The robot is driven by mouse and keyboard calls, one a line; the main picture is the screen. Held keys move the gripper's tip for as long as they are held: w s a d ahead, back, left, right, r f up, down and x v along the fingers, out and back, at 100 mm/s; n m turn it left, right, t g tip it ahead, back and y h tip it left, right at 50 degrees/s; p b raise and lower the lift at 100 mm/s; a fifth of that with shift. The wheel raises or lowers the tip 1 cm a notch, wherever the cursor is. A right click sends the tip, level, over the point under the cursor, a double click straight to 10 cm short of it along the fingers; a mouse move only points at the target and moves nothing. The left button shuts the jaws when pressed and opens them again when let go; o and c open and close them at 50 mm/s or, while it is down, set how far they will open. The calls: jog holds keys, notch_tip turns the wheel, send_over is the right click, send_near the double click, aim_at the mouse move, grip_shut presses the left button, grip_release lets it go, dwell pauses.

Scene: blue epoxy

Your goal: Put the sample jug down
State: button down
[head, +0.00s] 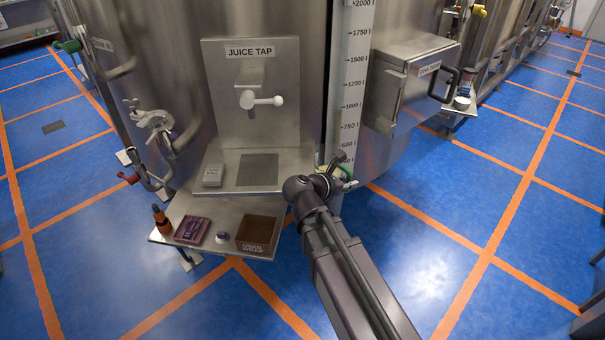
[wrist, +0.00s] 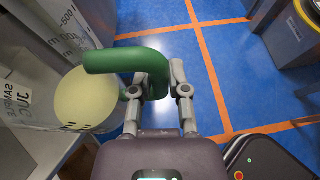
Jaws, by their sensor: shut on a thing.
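The sample jug (wrist: 92,100) shows at the left of the wrist view. It is a clear vessel with pale yellow contents, dark printed marks and a thick green handle (wrist: 118,59). My gripper (wrist: 158,75) is shut on the green handle. In the head view my gripper (head: 328,182) is just right of the steel tap station, and a bit of the green handle (head: 346,172) shows beside it. Most of the jug is hard to make out there. Under the juice tap (head: 248,98), the steel ledge has a bare dark square plate (head: 257,170).
The lower shelf (head: 210,246) holds an orange-and-dark bottle (head: 161,219), a purple tray (head: 192,231), a small pot (head: 221,237) and a brown box (head: 257,234). A boxy steel cabinet (head: 408,80) juts out at right.

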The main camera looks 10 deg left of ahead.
jog(key=s+a+n+t+y, duration=0.1)
jog(key=s+a, duration=0.4)
jog(key=a, duration=0.2)
jog(key=shift+a, duration=0.25)
jog(key=shift+r, duration=0.1)
jog(key=w+a+f+b, duration=0.1)
jog(key=w, duration=1.3)
jog(key=shift+w+a+f, duration=0.15)
jog(key=shift+w+f, duration=0.05)
jog(key=shift+w, duration=0.1)
jog(key=shift+w+f+b, duration=0.3)
jog(key=shift+f+b, duration=0.6)
jog(key=shift+b, duration=0.1)
jog(key=shift+w+f+b, duration=0.3)
jog(key=shift+f+b, duration=0.6)
jog(key=shift+b, duration=0.05)
jog(key=shift+f, duration=0.15)
jog(key=c, duration=0.6)
grip_release()
